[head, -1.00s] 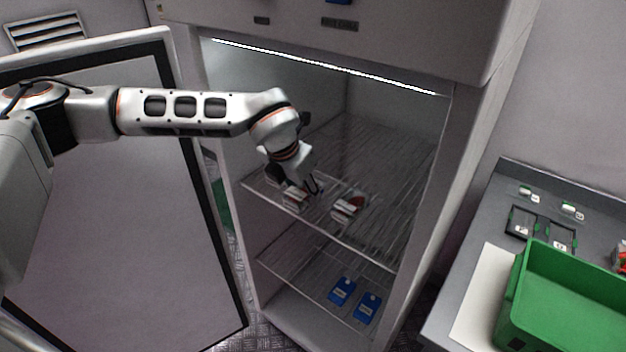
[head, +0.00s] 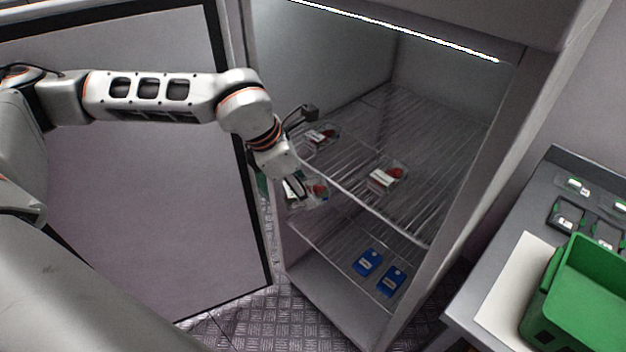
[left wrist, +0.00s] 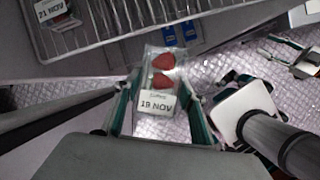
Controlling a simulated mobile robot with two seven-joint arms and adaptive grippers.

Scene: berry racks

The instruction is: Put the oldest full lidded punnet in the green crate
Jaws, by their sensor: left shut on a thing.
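My left gripper (head: 297,187) is shut on a clear lidded punnet (head: 316,194) of red strawberries. It holds the punnet in front of the cabinet, just off the upper shelf's front edge. In the left wrist view this punnet (left wrist: 162,82) sits between the green-padded fingers, and its white label reads 19 NOV. Another punnet (head: 387,176) and one farther back (head: 320,136) stand on the upper wire shelf. A label reading 21 NOV shows on a punnet (left wrist: 54,11) in the left wrist view. The green crate (head: 562,325) stands at right. What looks like my right gripper (left wrist: 286,50) shows small, its jaws unclear.
The open cabinet door (head: 150,190) stands at left. Two blue packs (head: 367,262) lie on the lower level. The grey counter (head: 470,312) carries the crate, a white sheet (head: 515,285) and small dark trays (head: 566,215). The cabinet's right wall stands between shelf and counter.

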